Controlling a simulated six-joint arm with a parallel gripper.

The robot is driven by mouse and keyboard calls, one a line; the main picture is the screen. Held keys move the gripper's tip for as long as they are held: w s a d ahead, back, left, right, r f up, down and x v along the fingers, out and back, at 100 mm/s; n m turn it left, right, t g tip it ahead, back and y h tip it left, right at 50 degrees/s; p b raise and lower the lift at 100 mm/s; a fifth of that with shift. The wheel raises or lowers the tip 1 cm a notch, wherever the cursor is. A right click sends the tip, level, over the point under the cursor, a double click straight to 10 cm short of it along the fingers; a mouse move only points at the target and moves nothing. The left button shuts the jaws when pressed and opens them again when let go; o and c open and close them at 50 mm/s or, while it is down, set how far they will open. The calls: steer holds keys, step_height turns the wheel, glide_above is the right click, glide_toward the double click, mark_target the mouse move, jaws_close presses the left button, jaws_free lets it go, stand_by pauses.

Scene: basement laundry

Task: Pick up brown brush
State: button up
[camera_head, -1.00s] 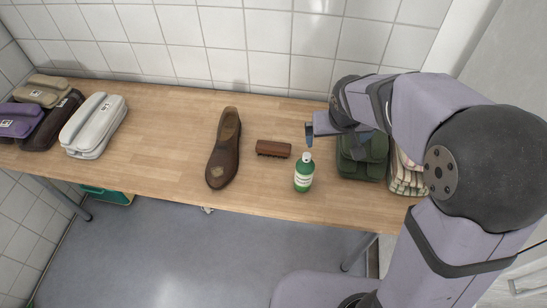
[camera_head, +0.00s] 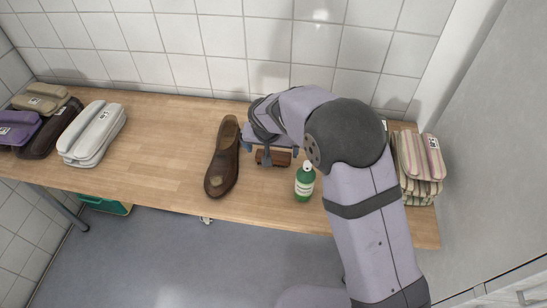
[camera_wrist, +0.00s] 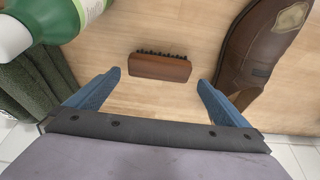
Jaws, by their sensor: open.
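The brown brush (camera_head: 273,158) lies on the wooden table between the brown shoe and the green bottle. In the wrist view the brush (camera_wrist: 160,67) lies lengthwise across the picture, with dark bristles along its far side. My gripper (camera_head: 268,152) is over the brush in the head view. In the wrist view my gripper (camera_wrist: 159,80) is open, its two blue fingers set wider than the brush, with nothing between them but table. The brush is just beyond the fingertips. Part of the brush is hidden by my gripper in the head view.
The brown shoe (camera_head: 222,160) is close on the left of the brush. A green bottle with a white cap (camera_head: 304,183) stands close on the right. Striped folded cloths (camera_head: 418,165) are at the right end; white (camera_head: 92,135) and purple (camera_head: 17,128) bundles at the left. The table's left middle is clear.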

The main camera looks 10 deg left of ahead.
mark_target(273, 154)
steer(key=shift+p+x, duration=0.75)
steer(key=shift+x, duration=1.95)
steer(key=shift+d, duration=0.1)
steer(key=shift+c, duration=0.3)
steer(key=c, duration=0.8)
